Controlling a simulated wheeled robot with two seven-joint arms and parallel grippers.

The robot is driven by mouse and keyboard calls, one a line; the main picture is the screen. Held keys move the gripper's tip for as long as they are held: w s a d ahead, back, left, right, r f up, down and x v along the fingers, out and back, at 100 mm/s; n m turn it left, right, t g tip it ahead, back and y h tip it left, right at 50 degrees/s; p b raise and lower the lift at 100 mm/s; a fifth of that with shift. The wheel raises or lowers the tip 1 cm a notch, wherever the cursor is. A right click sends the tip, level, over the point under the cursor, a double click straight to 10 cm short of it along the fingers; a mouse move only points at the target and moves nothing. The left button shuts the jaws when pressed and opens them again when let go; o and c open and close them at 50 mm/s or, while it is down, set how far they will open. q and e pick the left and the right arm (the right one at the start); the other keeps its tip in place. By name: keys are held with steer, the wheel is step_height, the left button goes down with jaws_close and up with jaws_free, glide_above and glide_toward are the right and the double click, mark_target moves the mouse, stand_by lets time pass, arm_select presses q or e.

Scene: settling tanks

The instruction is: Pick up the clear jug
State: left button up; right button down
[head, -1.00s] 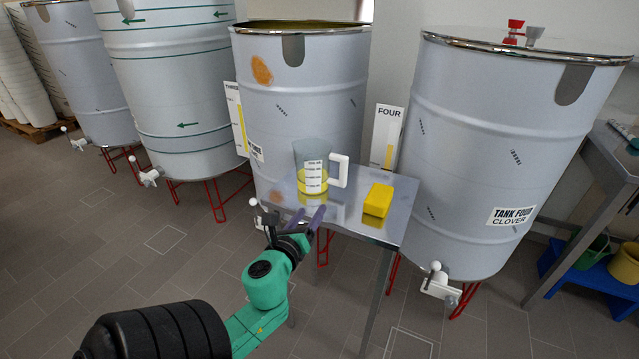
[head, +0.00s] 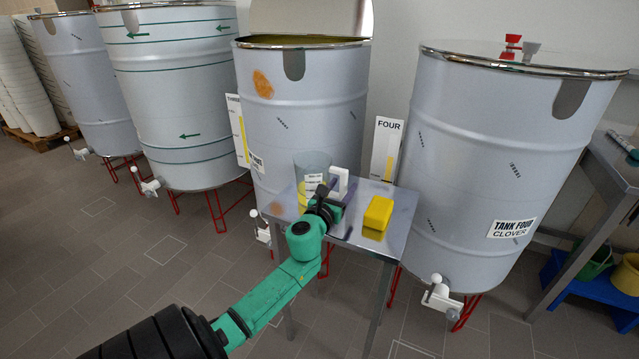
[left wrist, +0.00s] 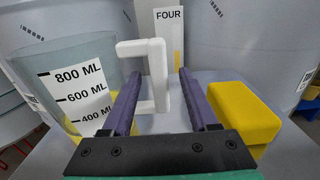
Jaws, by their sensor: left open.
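The clear jug (head: 312,168) stands upright on a small metal table (head: 398,226) in front of the third tank. It has a white scale label and yellow liquid low inside. Its white handle (head: 340,183) points right. In the left wrist view the jug (left wrist: 75,88) is at the left, and its handle (left wrist: 157,75) shows between the fingers. My left gripper (head: 336,186) is open at the handle, with one finger on each side in the left wrist view (left wrist: 156,88). I cannot tell whether the fingers touch the handle. The arm hides the jug's lower part in the head view. My right gripper is not in view.
A yellow block (head: 378,213) lies on the table right of the jug, and shows close to the right finger in the left wrist view (left wrist: 243,112). Tank three (head: 305,110) stands behind the table and tank four (head: 490,150) to its right. Open floor lies at front left.

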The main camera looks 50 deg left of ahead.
arm_select(q)
jaws_close()
stand_by(1.4)
